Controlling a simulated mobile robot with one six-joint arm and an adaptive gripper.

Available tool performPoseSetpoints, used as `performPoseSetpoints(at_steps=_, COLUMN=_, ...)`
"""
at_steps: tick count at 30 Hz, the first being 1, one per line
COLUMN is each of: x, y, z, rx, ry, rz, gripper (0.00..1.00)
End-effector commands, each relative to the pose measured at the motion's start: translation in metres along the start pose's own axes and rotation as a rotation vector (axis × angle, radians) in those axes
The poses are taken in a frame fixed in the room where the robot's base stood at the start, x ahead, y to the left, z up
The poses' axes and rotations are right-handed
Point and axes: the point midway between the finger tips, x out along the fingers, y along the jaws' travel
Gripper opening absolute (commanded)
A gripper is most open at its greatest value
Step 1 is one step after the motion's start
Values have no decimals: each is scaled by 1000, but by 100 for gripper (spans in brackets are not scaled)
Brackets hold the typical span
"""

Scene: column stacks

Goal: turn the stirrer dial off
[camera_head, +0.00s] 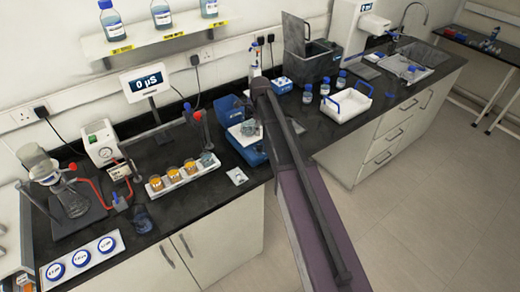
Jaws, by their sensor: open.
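A blue bench unit (254,154) with a pale top stands in the middle of the bench, partly behind my arm. It may be the stirrer, but I cannot make out a dial on it. My arm reaches from the bottom right up over the bench beside this unit. Its far end is above and behind the unit. I cannot make out my gripper or its fingers; the arm's far end hides that area. I cannot tell whether anything touches the unit.
Left of the unit are a white rack (185,178) with orange-filled beakers, a white box (100,143) with a green spot, and a flask (72,203). A white basket (345,105) and blue-capped bottles stand to the right. A display (146,81) reads 0 µS.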

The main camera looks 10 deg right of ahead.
Motion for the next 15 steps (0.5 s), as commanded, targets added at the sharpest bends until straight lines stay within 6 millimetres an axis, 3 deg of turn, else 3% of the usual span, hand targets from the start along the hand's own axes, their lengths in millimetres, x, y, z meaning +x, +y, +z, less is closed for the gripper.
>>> performPoseSetpoints(at_steps=15, x=43, y=0, z=0, rx=0, ry=0, rz=0, gripper=79)
